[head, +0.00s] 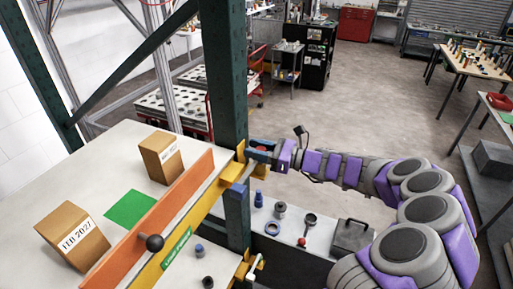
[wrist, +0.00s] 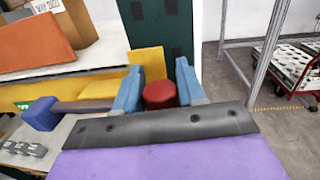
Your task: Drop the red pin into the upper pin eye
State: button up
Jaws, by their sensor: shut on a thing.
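The red pin shows in the wrist view as a short red cylinder (wrist: 159,95) between the two blue fingers of my gripper (wrist: 156,78). My gripper is shut on it. In the head view my gripper (head: 260,149) is beside the dark green post, at the end of the yellow beam (head: 190,226). A yellow bracket (head: 235,172) is at the post there, and yellow metal (wrist: 147,58) also shows just behind the left finger in the wrist view. The pin eye's hole is hidden, so I cannot tell whether the pin's lower end is in it.
The green post (head: 228,75) stands close to my gripper. An orange board (head: 160,215) and two brown boxes (head: 160,157) are on the white table at left. A lower bench (head: 285,222) holds a blue piece (head: 259,199), a red-headed part (head: 301,241) and a grey box (head: 352,236).

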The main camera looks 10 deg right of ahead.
jog(key=shift+f+b, duration=0.4)
jog(key=shift+f, duration=0.9)
jog(key=o, duration=1.1)
jog(key=shift+w+f, duration=0.1)
jog(key=shift+w, duration=0.05)
jog(key=shift+d, duration=0.1)
